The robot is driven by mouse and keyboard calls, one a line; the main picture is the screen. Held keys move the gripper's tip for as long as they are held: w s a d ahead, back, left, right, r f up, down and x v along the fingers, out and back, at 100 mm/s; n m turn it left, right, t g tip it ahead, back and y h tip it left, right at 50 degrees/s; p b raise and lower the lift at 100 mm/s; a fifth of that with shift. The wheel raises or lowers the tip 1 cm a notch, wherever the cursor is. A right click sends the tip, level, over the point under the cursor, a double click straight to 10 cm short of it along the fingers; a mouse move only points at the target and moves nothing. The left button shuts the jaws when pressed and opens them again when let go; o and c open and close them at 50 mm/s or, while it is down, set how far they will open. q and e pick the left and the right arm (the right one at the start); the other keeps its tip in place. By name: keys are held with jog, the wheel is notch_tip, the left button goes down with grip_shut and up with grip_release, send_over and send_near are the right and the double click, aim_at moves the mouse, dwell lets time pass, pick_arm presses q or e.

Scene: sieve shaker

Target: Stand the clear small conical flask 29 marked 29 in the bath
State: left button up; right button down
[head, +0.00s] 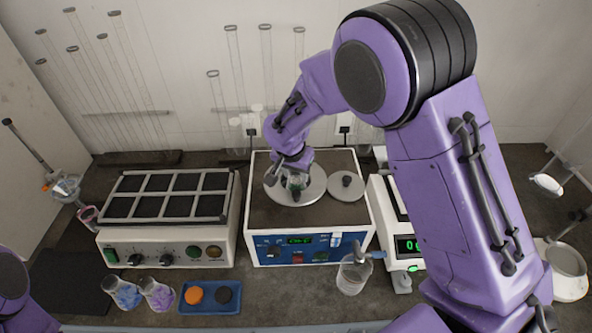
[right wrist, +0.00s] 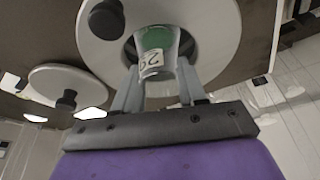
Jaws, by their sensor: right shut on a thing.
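The clear small conical flask 29 (right wrist: 152,62) has a white label reading 29 and shows green inside. My right gripper (right wrist: 155,85) is shut on it; in the head view the gripper and flask (head: 296,181) are over the left round plate of the bath (head: 257,222). The bath has a brown top and a blue front panel with a lit green display. My left gripper is out of view.
A grey round lid with a black knob (head: 347,187) lies right of the flask on the bath top. A block-topped device (head: 165,245) stands left, a balance (head: 408,245) right. A beaker (head: 353,275), two flasks and a blue tray (head: 210,307) stand in front.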

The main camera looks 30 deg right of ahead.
jog(key=shift+f, duration=0.2)
jog(key=c, duration=0.6)
grip_release()
jog(key=shift+w, duration=0.2)
jog(key=shift+r, duration=0.25)
jog(key=b+v, duration=0.3)
jog(key=v, duration=0.9)
jog(key=shift+f, duration=0.1)
